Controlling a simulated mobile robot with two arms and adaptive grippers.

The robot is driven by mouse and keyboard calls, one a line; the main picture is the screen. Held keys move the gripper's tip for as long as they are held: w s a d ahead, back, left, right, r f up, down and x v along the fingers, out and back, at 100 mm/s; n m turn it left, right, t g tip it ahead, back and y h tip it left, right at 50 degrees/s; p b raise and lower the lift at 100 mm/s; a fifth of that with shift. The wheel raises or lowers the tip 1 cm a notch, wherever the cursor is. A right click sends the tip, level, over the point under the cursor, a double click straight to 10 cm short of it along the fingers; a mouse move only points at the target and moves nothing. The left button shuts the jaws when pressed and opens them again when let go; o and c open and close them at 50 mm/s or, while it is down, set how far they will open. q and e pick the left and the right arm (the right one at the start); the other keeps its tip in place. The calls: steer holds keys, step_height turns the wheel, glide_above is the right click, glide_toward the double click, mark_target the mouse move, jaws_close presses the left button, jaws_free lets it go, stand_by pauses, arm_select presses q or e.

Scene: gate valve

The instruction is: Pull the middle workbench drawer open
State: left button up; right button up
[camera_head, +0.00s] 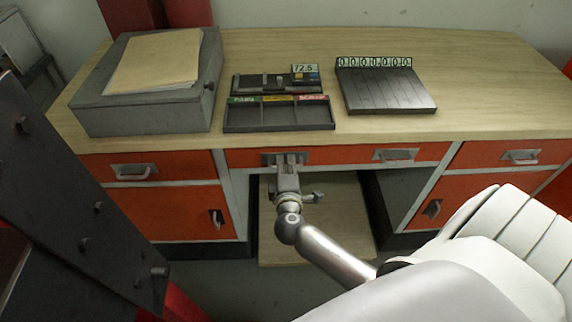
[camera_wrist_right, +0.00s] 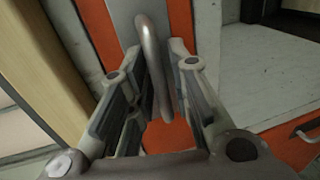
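The middle workbench drawer (camera_head: 340,155) has an orange front and sits under the tabletop, apparently flush with its frame. Its right-hand handle (camera_head: 396,155) is bare. My right gripper (camera_head: 285,160) is at its left-hand handle, which it largely hides in the head view. In the right wrist view, that metal handle (camera_wrist_right: 150,60) runs between the two fingers of my right gripper (camera_wrist_right: 155,65). The fingers are apart, one on each side of the handle, with narrow gaps still showing. My left gripper is not in view.
The wooden workbench top (camera_head: 480,80) carries a grey box (camera_head: 150,115) with papers, a divided tray (camera_head: 280,115) and a dark plate (camera_head: 390,90). Orange side drawers (camera_head: 180,168) flank the middle one. A dark panel (camera_head: 70,190) stands close at left.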

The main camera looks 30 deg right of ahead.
steer(key=shift+c, duration=0.4)
jaws_close()
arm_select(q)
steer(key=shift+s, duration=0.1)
arm_select(e)
steer(key=shift+s+a+f, duration=0.1)
